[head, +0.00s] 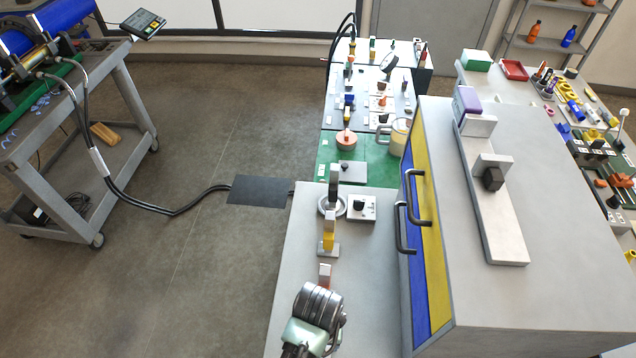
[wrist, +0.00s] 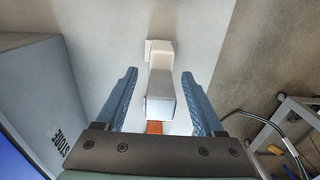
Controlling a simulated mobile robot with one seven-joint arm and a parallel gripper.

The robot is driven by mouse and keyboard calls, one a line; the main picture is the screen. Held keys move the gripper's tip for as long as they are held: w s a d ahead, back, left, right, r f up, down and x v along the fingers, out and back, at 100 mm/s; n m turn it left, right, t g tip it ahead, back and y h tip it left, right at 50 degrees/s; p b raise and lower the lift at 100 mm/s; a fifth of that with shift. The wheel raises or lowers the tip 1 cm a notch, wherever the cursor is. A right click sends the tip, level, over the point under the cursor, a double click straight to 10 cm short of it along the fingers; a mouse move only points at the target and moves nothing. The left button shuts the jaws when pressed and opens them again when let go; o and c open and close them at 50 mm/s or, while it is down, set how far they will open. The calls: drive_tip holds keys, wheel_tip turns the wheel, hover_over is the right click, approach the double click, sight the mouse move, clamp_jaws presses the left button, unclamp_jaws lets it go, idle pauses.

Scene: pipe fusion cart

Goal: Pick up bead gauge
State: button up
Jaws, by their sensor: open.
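A pale grey block-shaped piece, apparently the bead gauge (wrist: 161,85), stands on the light bench top in the wrist view. It has a small foot at its upper end in that picture and an orange part (wrist: 154,127) at its lower end. My gripper (wrist: 159,74) is open, with one blue finger on each side of the piece and a gap at both sides. In the head view my wrist covers most of this spot. Only a small grey and reddish end (head: 325,275) shows just beyond it. The fingers are hidden there.
A grey cabinet (head: 500,300) with blue and yellow drawer fronts stands close on the right. A yellow-and-grey stand (head: 328,243), a ring (head: 332,207) and a white box with a black knob (head: 362,208) stand farther along the bench. A cart (head: 60,180) with cables is at left.

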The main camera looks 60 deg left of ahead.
clamp_jaws()
idle(0.3)
idle(1.1)
